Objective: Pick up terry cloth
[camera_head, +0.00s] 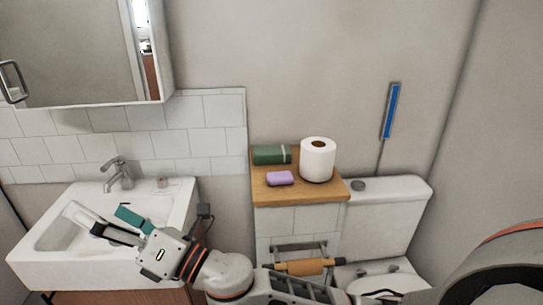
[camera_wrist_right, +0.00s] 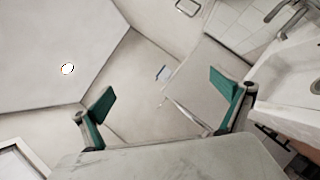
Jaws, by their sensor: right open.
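A dark green rolled cloth with a lighter band, which looks like the terry cloth (camera_head: 271,155), lies at the back left of a wooden ledge (camera_head: 300,196). My right gripper (camera_head: 114,224) is over the sink, to the left of and apart from the cloth. Its teal-padded fingers point left. In the right wrist view the fingers (camera_wrist_right: 163,98) are spread wide with nothing between them. The cloth cannot be made out in that view. My left gripper does not show.
A purple soap bar (camera_head: 280,178) lies in front of the cloth. A toilet paper roll (camera_head: 318,159) stands to its right. A white sink (camera_head: 172,213) with a faucet (camera_head: 117,175) is at left, below a mirror cabinet (camera_head: 80,50). A toilet tank (camera_head: 395,215) is right of the ledge.

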